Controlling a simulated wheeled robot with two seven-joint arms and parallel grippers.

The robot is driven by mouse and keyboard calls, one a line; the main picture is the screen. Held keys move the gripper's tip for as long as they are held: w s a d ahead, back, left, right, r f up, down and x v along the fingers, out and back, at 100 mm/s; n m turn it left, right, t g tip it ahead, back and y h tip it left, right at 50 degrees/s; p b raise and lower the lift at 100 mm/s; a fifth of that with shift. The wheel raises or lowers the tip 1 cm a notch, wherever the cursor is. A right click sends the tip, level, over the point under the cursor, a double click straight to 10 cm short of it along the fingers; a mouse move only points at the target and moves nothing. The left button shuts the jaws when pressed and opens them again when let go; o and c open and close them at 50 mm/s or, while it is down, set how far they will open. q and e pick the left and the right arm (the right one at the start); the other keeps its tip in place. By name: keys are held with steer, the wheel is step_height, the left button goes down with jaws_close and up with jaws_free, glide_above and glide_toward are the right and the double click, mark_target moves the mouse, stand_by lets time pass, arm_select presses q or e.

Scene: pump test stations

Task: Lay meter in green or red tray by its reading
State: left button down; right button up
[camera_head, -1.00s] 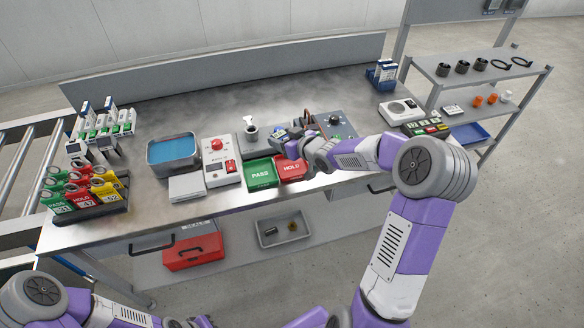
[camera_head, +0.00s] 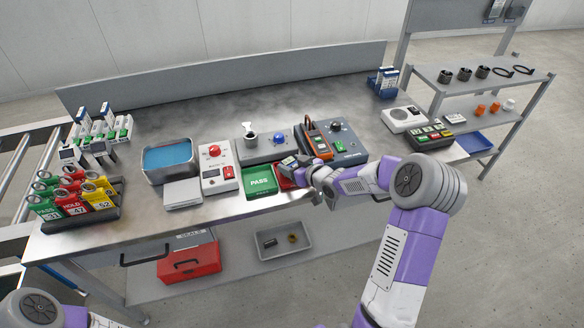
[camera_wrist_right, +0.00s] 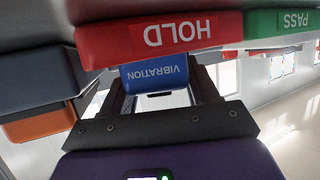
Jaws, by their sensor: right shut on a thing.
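My right gripper (camera_head: 308,170) is shut on the meter (camera_head: 289,163), low over the red tray (camera_head: 284,184). In the right wrist view the gripper (camera_wrist_right: 160,92) has the blue meter, marked VIBRATION (camera_wrist_right: 155,73), between its fingers, close by the red HOLD tray (camera_wrist_right: 160,38). I cannot tell whether the meter touches the tray. The green PASS tray (camera_head: 259,182) is just left of the red one and also shows in the wrist view (camera_wrist_right: 283,21). The meter's reading is not legible. My left gripper is out of view.
A grey test box with a blue knob (camera_head: 280,138) and an orange handheld instrument (camera_head: 318,143) stand behind the trays. A white box with a red button (camera_head: 215,152) is to their left. The bench's back middle is clear. A shelf cart (camera_head: 480,88) stands right.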

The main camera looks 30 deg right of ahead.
steer(key=shift+r, duration=0.2)
steer(key=shift+f, duration=0.25)
steer(key=o, duration=1.5)
steer(key=shift+r, duration=0.1)
steer(key=shift+s+r, duration=0.1)
steer(key=shift+r, duration=0.15)
steer(key=p+v, duration=0.4)
steer(key=v, duration=0.7)
steer(key=shift+s, duration=0.45)
